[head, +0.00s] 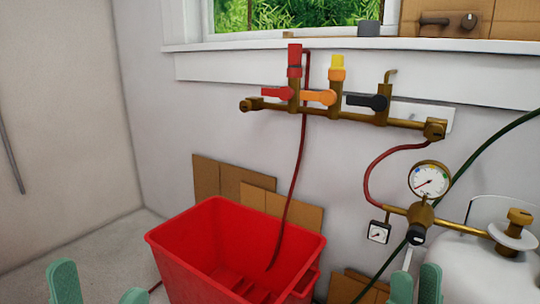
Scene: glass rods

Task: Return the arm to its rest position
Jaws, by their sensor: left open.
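My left gripper (98,288) is at the bottom left edge, with its two green fingertips wide apart and nothing visible between them. It is in front of and to the left of a red bin (190,258). My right gripper (415,282) is at the bottom right edge, with its green fingertips close together. A thin pale piece (407,258) shows just above its fingers; I cannot tell whether it is held. The lower parts of both grippers are cut off by the frame.
A brass manifold (350,116) with red, orange and black valve handles is on the wall. A red hose (300,150) hangs from it into the bin. A pressure gauge (430,181) and a white gas cylinder (470,268) stand at the right. Cardboard (225,178) leans behind the bin.

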